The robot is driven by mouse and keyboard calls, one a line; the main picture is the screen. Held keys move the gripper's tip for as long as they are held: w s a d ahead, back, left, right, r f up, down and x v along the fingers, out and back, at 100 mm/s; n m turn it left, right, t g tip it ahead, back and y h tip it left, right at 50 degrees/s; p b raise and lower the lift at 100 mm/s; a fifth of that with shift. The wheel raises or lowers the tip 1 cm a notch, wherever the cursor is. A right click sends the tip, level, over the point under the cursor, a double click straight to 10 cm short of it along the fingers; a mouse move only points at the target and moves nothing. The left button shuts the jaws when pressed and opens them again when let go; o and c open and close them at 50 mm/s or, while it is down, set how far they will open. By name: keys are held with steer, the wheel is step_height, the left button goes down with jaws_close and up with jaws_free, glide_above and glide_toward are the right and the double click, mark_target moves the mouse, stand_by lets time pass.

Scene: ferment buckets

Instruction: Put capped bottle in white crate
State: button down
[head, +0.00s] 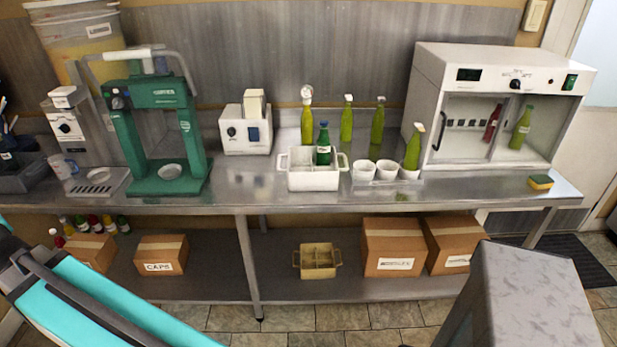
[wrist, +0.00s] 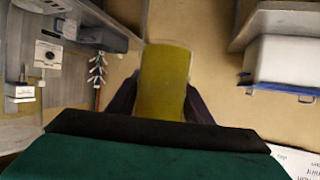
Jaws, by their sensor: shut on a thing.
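My gripper (wrist: 160,100) shows only in the wrist view; its dark fingers are on either side of an olive-yellow bottle-like cylinder (wrist: 165,80) and shut on it. Its far end is in view; the near end is hidden behind the gripper, so I cannot see a cap. The white crate (head: 313,181) stands on the bench in the head view, near the middle. A dark green bottle (head: 323,152) with a bluish cap and white label stands upright in it.
Several light green bottles (head: 347,122) stand behind the crate. White cups (head: 364,172) are close on its right, and a white cabinet (head: 430,110) is further right. A green press (head: 190,135) stands left.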

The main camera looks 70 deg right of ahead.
steer(key=s+d+f+m+g+h, duration=0.2)
steer(key=s+d+m+h, duration=0.1)
steer(key=d, duration=1.3)
steer(key=s+d+f+m+g+h+p, duration=0.1)
steer(key=s+d+m+h, duration=0.3)
steer(key=d, duration=1.1)
steer(key=s+d+f+m+g+h, duration=0.2)
steer(key=s+d+m+h, duration=0.1)
steer(key=d, duration=1.3)
steer(key=m+g+h+p, duration=0.2)
steer(key=m+g+h, duration=0.1)
steer(key=m+g, duration=0.75)
glide_above(312, 168)
steer(key=w, duration=0.2)
steer(key=f, duration=0.1)
steer(key=shift+s+a+f+g, duration=0.1)
steer(key=shift+a+f+g, duration=0.1)
steer(key=shift+a+g, duration=0.25)
steer(key=shift+f, duration=0.1)
step_height(312, 168, down, 6)
steer(key=p, duration=0.2)
